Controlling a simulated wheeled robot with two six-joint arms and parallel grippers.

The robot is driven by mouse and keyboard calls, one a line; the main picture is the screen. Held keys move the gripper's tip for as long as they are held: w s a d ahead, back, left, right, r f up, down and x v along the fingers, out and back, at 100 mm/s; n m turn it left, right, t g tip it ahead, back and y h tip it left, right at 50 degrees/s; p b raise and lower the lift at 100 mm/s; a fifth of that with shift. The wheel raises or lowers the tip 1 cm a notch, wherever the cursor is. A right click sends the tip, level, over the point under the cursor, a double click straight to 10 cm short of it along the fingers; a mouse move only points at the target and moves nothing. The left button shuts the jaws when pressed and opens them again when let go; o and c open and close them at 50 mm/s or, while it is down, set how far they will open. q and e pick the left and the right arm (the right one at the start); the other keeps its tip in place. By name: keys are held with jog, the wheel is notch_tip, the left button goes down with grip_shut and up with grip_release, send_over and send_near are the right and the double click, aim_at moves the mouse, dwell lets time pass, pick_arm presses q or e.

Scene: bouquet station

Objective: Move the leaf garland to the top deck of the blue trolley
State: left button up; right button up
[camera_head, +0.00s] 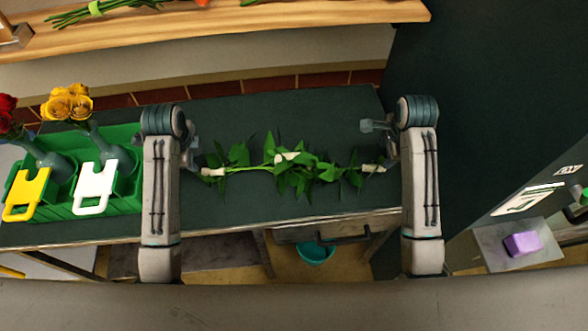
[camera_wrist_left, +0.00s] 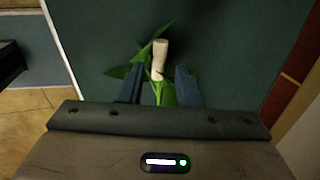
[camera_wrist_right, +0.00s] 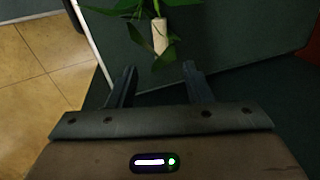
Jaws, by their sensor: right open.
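The leaf garland (camera_head: 290,172) lies across the dark green worktop, a string of green leaves with pale wrapped sections at its ends and middle. My left gripper (camera_head: 193,148) is at its left end. In the left wrist view (camera_wrist_left: 158,72) the fingers stand apart, with the green stem between them and the pale wrapped end (camera_wrist_left: 160,58) just past the tips. My right gripper (camera_head: 382,132) is open near the right end. In the right wrist view (camera_wrist_right: 160,72) the pale end (camera_wrist_right: 159,36) lies beyond the fingertips, outside them. I cannot make out a blue trolley.
A green crate (camera_head: 122,195) with flower vases and yellow and white tags stands at the left of the worktop (camera_head: 230,115). A wooden shelf (camera_head: 250,22) runs behind. A teal bowl (camera_head: 316,253) is below the front edge. A purple block (camera_head: 523,243) is at right.

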aim_at(203, 171)
pick_arm(q)
jog(key=f, duration=0.3)
jog(key=w+f, duration=0.1)
jog(key=f, duration=0.3)
jog(key=w+f, duration=0.1)
jog(key=f, duration=0.2)
jog(key=shift+w+f, duration=0.15)
jog(key=shift+f, duration=0.25)
pick_arm(e)
jog(key=f, duration=0.3)
jog(key=w+f, duration=0.1)
jog(key=f, duration=0.3)
jog(key=w+f, duration=0.1)
jog(key=f, duration=0.2)
jog(key=shift+w+f, duration=0.15)
jog(key=shift+f, duration=0.25)
pick_arm(q)
jog(key=shift+c, duration=0.4)
pick_arm(e)
jog(key=shift+c, duration=0.5)
pick_arm(q)
grip_shut()
pick_arm(e)
jog(key=c, duration=0.7)
grip_shut()
